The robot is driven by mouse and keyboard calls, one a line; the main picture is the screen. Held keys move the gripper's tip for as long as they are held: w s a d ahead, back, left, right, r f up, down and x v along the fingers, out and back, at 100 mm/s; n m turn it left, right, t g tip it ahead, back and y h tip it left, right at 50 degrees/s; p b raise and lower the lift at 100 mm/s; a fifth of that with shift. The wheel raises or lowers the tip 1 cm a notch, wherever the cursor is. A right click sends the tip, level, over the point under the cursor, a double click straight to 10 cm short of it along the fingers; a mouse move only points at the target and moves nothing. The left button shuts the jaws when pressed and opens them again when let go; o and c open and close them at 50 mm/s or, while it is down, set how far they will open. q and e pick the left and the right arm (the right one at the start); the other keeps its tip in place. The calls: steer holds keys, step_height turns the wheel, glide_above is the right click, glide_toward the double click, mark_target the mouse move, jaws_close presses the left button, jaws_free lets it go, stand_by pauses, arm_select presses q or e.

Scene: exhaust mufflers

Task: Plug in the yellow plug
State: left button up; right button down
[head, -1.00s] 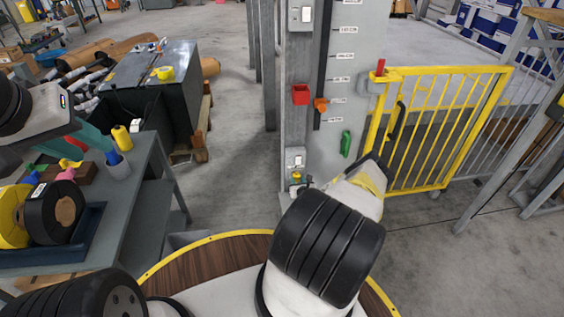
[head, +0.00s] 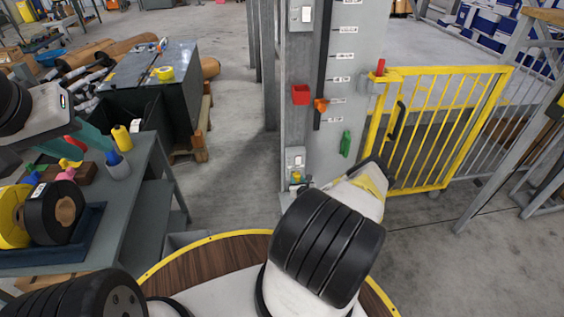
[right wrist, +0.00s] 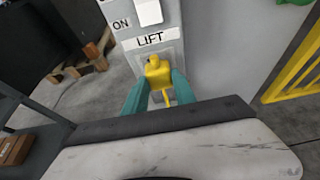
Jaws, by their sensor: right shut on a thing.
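The yellow plug (right wrist: 158,72) is between the teal fingers of my right gripper (right wrist: 161,80), which is shut on it. The plug is at the grey outlet below the LIFT label (right wrist: 153,38) on the post. Its front meets or nearly meets the outlet; I cannot tell whether it is seated. In the head view the plug (head: 296,178) shows small and partly hidden, just under the switch box (head: 295,158). My left gripper (head: 100,140) is over the left workbench, with only part of its teal fingers visible; its opening is unclear.
A yellow gate (head: 440,125) stands right of the post (head: 300,100). A red holder (head: 300,94) and a green handle (head: 346,143) are on the post panel. The left workbench (head: 130,200) carries bottles and tape rolls. The floor between bench and post is clear.

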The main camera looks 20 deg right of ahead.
steer(key=shift+w, duration=0.45)
steer(key=c, duration=0.9)
jaws_free()
steer(key=shift+c, duration=0.2)
steer(key=shift+s, duration=0.1)
steer(key=v, duration=0.7)
steer(key=shift+s+r, duration=0.2)
steer(key=shift+s, duration=0.1)
